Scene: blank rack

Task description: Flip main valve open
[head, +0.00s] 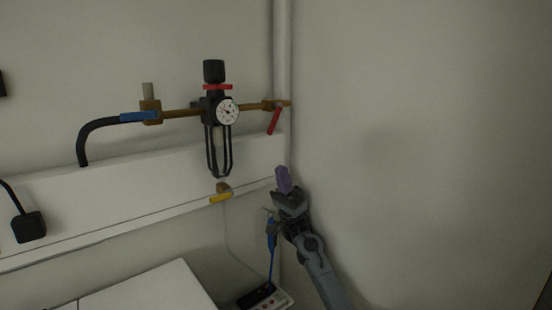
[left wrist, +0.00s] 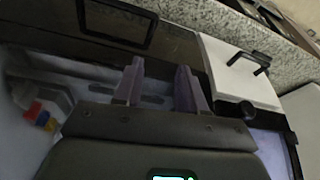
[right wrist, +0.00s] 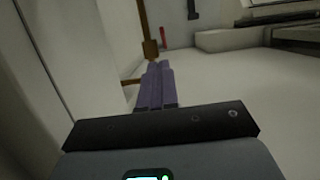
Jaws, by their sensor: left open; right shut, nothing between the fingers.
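A red valve lever (head: 274,121) hangs down, tilted, from the brass fitting (head: 277,105) at the right end of a wall-mounted brass pipe. My right gripper (head: 283,180) is below the lever, apart from it, with its purple fingers pointing up. In the right wrist view, the right gripper (right wrist: 156,68) is shut with nothing in it. Brass parts (right wrist: 150,48) show just beyond its fingertips. A small red piece beside them may be the lever. My left gripper (left wrist: 160,80) is open and empty in the left wrist view; the head view does not show it.
A black regulator (head: 214,108) with a round white gauge (head: 228,112) sits mid-pipe. A black hose (head: 91,134) hangs at left. A white ledge (head: 120,190) runs below, with a yellow-tagged part (head: 220,197). A vertical white pipe (head: 282,50) stands behind the valve. The wall at right is bare.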

